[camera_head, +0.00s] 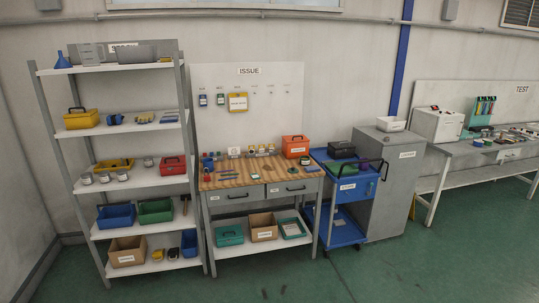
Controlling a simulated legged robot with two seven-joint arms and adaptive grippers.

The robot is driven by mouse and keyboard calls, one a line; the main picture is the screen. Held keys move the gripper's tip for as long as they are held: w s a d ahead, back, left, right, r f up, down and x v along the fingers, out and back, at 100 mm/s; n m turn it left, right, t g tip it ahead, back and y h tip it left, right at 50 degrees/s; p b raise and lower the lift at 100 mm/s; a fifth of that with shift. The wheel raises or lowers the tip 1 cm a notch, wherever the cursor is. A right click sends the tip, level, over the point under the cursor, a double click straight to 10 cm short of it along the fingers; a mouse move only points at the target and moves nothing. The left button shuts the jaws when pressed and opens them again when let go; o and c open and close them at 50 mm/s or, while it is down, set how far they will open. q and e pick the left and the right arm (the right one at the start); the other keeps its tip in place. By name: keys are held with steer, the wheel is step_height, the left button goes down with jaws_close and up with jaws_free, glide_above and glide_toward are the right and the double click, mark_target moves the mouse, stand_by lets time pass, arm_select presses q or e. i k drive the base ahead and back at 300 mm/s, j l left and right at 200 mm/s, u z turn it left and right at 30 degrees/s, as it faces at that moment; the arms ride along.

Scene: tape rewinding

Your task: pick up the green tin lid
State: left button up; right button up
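I cannot make out a green tin lid for certain at this distance. A flat green item (345,167) lies on top of the blue cart, too small to identify. Several small tins and jars stand along the back of the wooden-topped workbench (228,183), and more small tins (104,178) are on the left shelf rack; their lids are too small to tell apart. Neither of my grippers is in view.
The shelf rack (116,189) holds boxes and bins, including a green bin (155,211). An orange case (295,147) sits on the workbench. The blue cart (352,187) stands between bench and grey cabinet (395,190). The green floor (400,270) in front is clear.

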mark_target(292, 170)
steer(key=i, duration=2.25)
